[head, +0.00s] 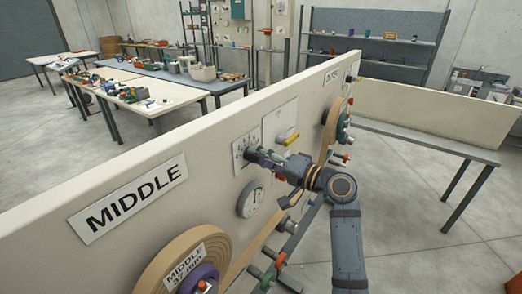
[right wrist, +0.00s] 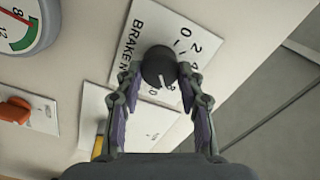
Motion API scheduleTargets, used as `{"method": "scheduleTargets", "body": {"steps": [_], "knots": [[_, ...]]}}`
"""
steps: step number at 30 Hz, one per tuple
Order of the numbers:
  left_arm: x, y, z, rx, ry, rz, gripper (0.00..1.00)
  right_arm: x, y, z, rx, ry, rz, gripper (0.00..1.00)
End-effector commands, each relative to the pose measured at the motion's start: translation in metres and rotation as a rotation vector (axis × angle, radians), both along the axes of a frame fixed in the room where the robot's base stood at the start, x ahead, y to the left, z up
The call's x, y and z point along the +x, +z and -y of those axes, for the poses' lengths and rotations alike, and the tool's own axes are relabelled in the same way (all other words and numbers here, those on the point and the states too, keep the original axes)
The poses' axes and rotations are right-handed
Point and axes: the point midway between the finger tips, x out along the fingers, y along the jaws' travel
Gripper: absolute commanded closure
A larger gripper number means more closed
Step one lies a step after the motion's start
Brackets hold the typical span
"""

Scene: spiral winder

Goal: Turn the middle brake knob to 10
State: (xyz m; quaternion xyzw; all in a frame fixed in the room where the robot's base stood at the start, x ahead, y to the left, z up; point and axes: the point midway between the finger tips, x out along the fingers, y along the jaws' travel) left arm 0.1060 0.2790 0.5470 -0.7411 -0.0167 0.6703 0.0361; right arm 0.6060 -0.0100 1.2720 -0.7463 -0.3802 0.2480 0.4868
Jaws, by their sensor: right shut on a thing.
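The middle brake knob (right wrist: 159,64) is a dark round knob on a white plate (right wrist: 140,30) lettered BRAKE N, with numbers around it. My right gripper (right wrist: 160,72) is shut on the knob, one finger on each side. A pale mark shows on the knob's lower part in the right wrist view; its exact reading is too small to tell. My left gripper is not in view.
A round gauge (head: 251,199) sits just below the brake plate. A plate with a yellow handle (head: 290,138) is to its right. The MIDDLE sign (head: 130,199) and a tan roll (head: 165,258) are at lower left. Rods and red-tipped parts stick out below my right arm.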

Motion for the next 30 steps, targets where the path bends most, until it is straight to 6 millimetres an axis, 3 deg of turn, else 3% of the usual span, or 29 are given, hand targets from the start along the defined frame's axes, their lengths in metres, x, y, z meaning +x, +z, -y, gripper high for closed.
{"method": "scheduleTargets", "body": {"steps": [12, 30], "knots": [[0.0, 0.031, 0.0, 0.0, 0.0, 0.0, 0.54, 0.0, 0.001, 0.0, 0.179, 0.0, -0.248, 0.94], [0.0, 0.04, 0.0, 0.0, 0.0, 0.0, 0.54, 0.0, -0.002, 0.0, 0.255, 0.0, -0.35, 0.93]]}}
